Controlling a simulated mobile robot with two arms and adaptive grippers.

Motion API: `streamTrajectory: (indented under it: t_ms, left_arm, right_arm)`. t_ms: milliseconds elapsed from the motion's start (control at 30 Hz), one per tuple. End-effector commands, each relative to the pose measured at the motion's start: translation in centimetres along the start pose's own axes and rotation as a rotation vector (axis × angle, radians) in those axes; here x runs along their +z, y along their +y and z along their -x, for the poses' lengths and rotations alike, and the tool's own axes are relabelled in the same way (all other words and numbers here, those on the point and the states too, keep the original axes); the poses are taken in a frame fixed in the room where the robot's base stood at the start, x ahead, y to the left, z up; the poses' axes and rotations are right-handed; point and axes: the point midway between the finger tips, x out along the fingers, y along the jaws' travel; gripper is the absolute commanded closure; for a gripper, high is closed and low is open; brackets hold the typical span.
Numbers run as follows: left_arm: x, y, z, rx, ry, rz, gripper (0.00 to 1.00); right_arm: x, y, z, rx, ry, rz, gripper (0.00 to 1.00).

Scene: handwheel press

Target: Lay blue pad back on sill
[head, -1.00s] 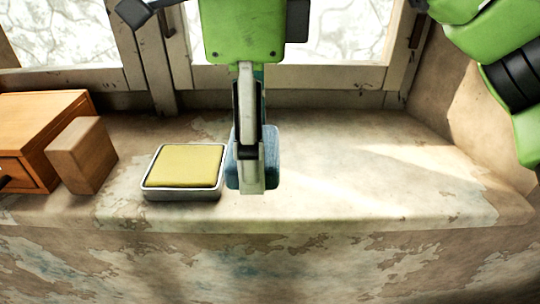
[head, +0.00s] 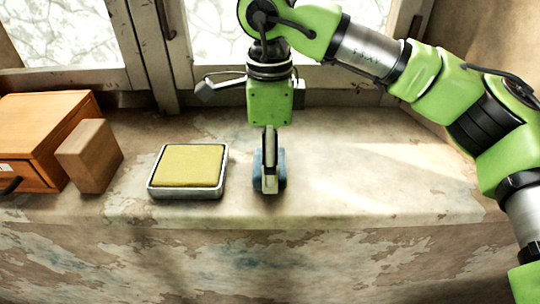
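The blue pad (head: 282,170) is in the middle of the head view, above or on the stone sill (head: 345,190), to the right of the metal tray. My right gripper (head: 270,185) points straight down at it and is seen edge-on. One finger covers the middle of the pad, so only its blue sides show. The pad moves with the gripper, which is shut on it. I cannot tell whether the pad's underside touches the sill. My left gripper is not in view.
A metal tray (head: 190,194) with a yellow pad (head: 188,166) stands close on the left. Farther left are a wooden block (head: 90,156) and a wooden drawer box (head: 40,125). The window frame (head: 330,88) is behind. The sill to the right is clear.

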Motion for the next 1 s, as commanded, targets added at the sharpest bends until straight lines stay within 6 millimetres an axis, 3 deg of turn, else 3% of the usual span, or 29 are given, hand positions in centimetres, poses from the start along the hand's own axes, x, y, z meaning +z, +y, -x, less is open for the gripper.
streamTrajectory:
  t_ms: [333,367,400,433,767,900,1000]
  left_arm:
    - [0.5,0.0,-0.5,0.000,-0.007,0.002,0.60]
    - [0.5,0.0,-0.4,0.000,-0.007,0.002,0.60]
    - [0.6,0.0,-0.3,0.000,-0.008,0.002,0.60]
    - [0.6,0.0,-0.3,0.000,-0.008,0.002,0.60]
    - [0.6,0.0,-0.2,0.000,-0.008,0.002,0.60]
    - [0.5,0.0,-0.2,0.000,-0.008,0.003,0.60]
    - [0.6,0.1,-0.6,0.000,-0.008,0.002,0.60]
  right_arm:
    - [0.0,0.0,-0.5,-0.001,-0.001,-0.001,0.58]
    - [0.0,0.0,-0.4,-0.001,-0.001,-0.001,0.33]
    - [0.0,0.0,-0.3,-0.001,-0.001,-0.001,0.23]
    - [0.0,0.0,-0.3,-0.001,-0.001,-0.001,0.21]
    - [0.0,0.0,-0.2,-0.001,0.000,-0.001,0.21]
    - [0.0,-0.1,0.7,-0.004,-0.001,-0.002,0.21]
    - [0.1,-0.1,2.5,-0.005,-0.002,-0.003,0.21]
